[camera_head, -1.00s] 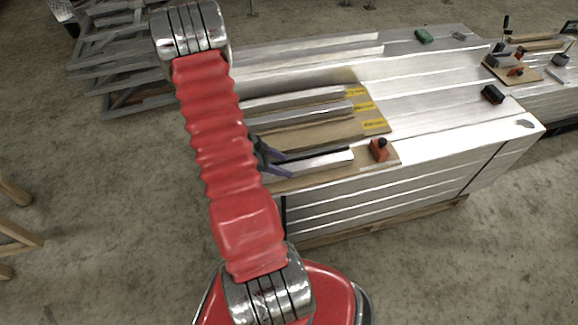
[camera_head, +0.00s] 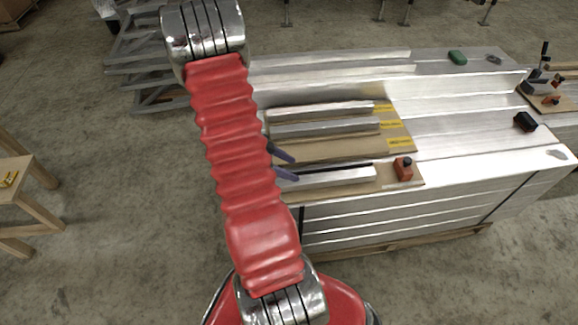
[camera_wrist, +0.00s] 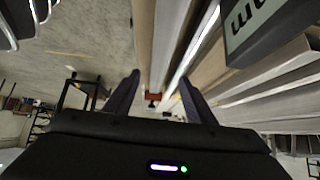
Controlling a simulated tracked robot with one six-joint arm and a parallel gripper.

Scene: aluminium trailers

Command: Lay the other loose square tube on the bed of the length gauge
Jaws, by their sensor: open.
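The length gauge (camera_head: 385,181) is a board at the front of the plank stack, with an orange-red stop block (camera_head: 403,168) at its right end. A bright square tube (camera_head: 335,179) lies along it, beside a dark strip. My gripper (camera_head: 290,166) is over the tube's left part, partly hidden behind my red arm. In the wrist view my gripper (camera_wrist: 157,88) is open. Long metal bars run beyond its fingers, with the red block (camera_wrist: 153,97) far off between the fingertips. Contact cannot be told. Two more tubes (camera_head: 325,127) lie on the board behind.
The board behind has yellow labels (camera_head: 391,125) at its right. A dark grey box with "mm" on it (camera_wrist: 270,22) is close at right in the wrist view. A black block (camera_head: 525,121) and a green item (camera_head: 457,57) lie on the stack. A wooden table (camera_head: 18,175) stands left.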

